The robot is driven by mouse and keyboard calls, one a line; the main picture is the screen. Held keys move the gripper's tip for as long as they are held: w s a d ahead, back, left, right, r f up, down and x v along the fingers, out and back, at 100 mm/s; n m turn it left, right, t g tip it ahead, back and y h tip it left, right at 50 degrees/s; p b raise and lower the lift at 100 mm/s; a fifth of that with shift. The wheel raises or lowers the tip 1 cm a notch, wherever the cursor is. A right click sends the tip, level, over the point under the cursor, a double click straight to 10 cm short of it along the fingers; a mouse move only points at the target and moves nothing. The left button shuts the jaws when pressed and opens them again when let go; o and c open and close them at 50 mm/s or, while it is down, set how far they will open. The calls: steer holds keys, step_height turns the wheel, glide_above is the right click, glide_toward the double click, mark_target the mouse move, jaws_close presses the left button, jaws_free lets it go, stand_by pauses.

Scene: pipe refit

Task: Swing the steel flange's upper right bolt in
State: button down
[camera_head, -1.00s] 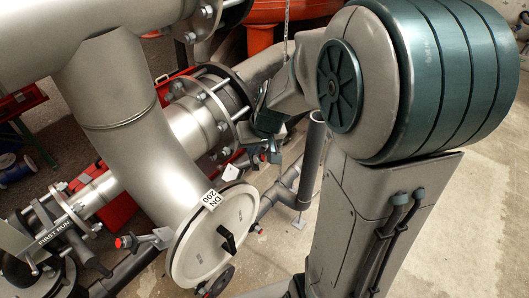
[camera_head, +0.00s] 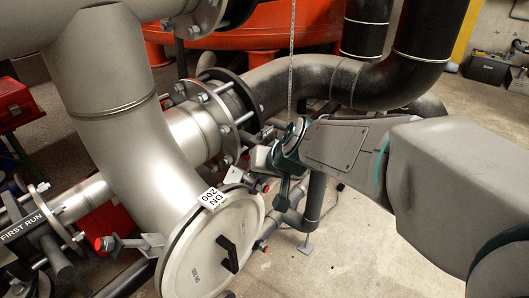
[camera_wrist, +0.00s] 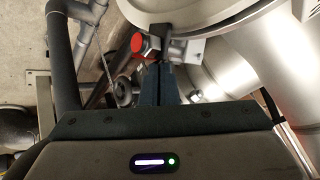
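The steel flange is the pale round cover (camera_head: 213,258) tagged DN 200, on the end of the big steel elbow; its rim also shows in the wrist view (camera_wrist: 215,22). The upper right bolt shows beside my gripper, partly hidden behind it, with a red end (camera_head: 264,187). In the wrist view a red-capped bolt (camera_wrist: 138,44) lies across a steel lug (camera_wrist: 186,49) at the rim. My gripper (camera_head: 280,204) points down at the cover's upper right side. Its two dark fingers (camera_wrist: 159,68) are together, tips close to the bolt. I cannot tell whether they touch it.
Another red-ended bolt (camera_head: 104,243) sticks out at the cover's left. A bolted pipe flange (camera_head: 228,110) and a hanging chain (camera_head: 291,70) are close behind my gripper. A dark upright pipe (camera_head: 315,200) stands to its right.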

steer(key=shift+s+f, duration=0.4)
stand_by(0.3)
